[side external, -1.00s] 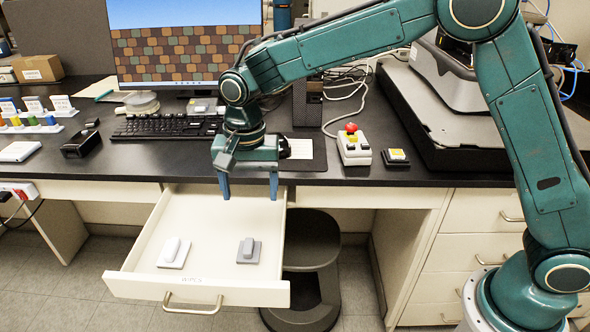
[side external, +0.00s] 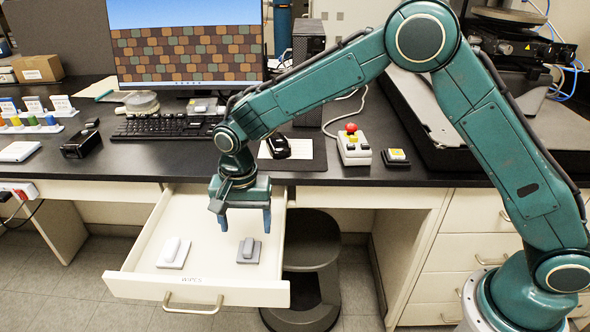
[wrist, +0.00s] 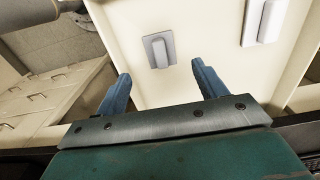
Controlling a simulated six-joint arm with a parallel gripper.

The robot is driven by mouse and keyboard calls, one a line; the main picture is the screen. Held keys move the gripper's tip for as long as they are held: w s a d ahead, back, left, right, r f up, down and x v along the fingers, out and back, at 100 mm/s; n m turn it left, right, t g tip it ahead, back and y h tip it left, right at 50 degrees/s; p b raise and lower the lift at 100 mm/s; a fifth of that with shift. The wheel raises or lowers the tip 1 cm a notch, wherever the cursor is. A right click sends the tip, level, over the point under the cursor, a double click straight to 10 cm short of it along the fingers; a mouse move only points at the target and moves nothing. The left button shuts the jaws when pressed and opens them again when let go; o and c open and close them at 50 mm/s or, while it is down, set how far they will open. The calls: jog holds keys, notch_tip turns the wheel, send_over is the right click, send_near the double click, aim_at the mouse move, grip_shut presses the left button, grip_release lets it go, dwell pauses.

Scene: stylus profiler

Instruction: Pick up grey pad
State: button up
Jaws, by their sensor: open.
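The grey pad (side external: 248,250) lies in the right part of the open drawer (side external: 190,293), with a raised grip on a flat base. It also shows in the wrist view (wrist: 159,50), beyond and between my fingertips. A similar white pad (side external: 173,252) lies to its left in the drawer; in the wrist view it is at the upper right (wrist: 265,22). My gripper (side external: 245,226) is open and empty, pointing down above the drawer. It is above the grey pad and apart from it. In the wrist view the two blue fingers (wrist: 160,84) stand wide apart.
The drawer walls surround both pads, and its front has a handle (side external: 193,308). The black desk edge lies behind my gripper, with a keyboard (side external: 165,127) and a mouse (side external: 278,146) on top. A dark stool (side external: 308,255) stands right of the drawer.

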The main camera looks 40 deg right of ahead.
aim_at(248, 245)
jog(key=shift+f, duration=1.2)
jog(key=shift+f, duration=2.6)
jog(key=c, duration=1.1)
